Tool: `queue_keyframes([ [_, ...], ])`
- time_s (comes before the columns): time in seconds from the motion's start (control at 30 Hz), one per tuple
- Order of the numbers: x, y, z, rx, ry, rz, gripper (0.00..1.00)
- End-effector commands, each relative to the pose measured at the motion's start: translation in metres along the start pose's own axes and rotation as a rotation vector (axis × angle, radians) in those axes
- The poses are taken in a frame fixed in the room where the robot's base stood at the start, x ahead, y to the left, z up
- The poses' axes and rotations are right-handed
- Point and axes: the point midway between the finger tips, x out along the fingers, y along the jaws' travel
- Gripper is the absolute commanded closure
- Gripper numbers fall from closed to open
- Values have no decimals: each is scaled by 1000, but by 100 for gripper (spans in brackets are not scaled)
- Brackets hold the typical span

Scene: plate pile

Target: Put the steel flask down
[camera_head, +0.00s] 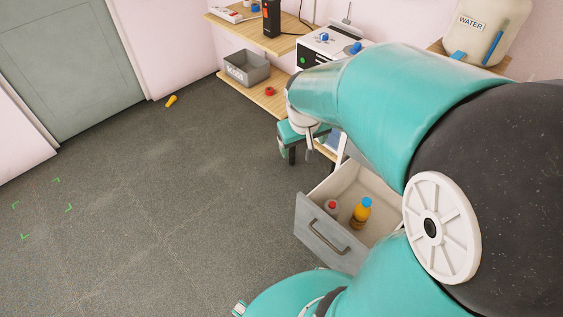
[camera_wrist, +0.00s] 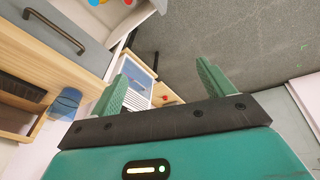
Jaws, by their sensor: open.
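In the head view, a small grey container with a red top (camera_head: 332,208) stands in the open drawer (camera_head: 318,238). It looks like the steel flask, but it is too small to be sure. An orange bottle with a blue cap (camera_head: 361,212) stands beside it on the right. My gripper (camera_wrist: 164,76) is open in the wrist view, with nothing between its two green fingers. In the head view it is partly hidden by my arm, beyond and above the drawer. The drawer front also shows upper left in the wrist view (camera_wrist: 62,35), with bits of red and blue at the top edge.
Wooden shelves (camera_head: 262,97) along the wall hold a grey bin (camera_head: 246,68) and a small red thing (camera_head: 270,91). A water container (camera_head: 487,30) stands at upper right. A yellow object (camera_head: 171,101) lies near the door. The floor at left is clear, with green corner marks.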

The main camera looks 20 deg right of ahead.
Motion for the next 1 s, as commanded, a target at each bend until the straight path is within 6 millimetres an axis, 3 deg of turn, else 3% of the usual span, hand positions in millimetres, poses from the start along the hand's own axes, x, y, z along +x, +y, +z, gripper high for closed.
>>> queue_keyframes([
  [0.03,-21,-10,4,-7,32,-4,19],
  [0.2,-76,-40,27,-11,107,-40,19],
  [0.43,-131,-73,69,-23,199,-115,19],
  [0.63,-148,-84,90,-29,231,-156,19],
  [1.0,-149,-85,91,-29,232,-159,19],
])
